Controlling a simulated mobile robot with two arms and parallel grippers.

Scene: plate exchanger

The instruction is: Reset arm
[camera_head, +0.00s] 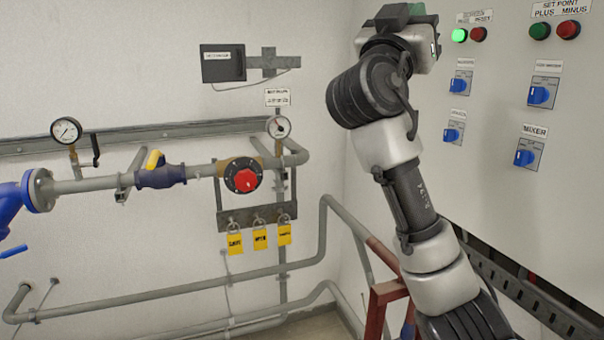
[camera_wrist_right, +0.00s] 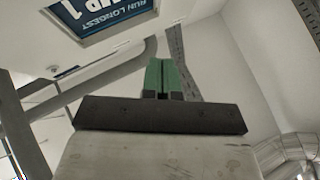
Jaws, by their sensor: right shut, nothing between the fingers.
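My right arm rises from the lower right of the head view, in front of the control panel. My right gripper (camera_head: 416,9) is at the top of that view, partly cut off by the frame edge, beside the panel's left part. In the right wrist view its green fingers (camera_wrist_right: 163,76) are together with nothing between them. The gripper points up towards the ceiling area and is apart from the panel. My left arm and gripper are not in view.
The control panel (camera_head: 490,110) has blue switches (camera_head: 538,96) and green and red buttons. Pipes with gauges (camera_head: 66,130), a yellow-handled valve (camera_head: 155,160), a red knob (camera_head: 245,180) and yellow padlocks (camera_head: 260,238) line the wall. A sign (camera_wrist_right: 108,12) shows in the wrist view.

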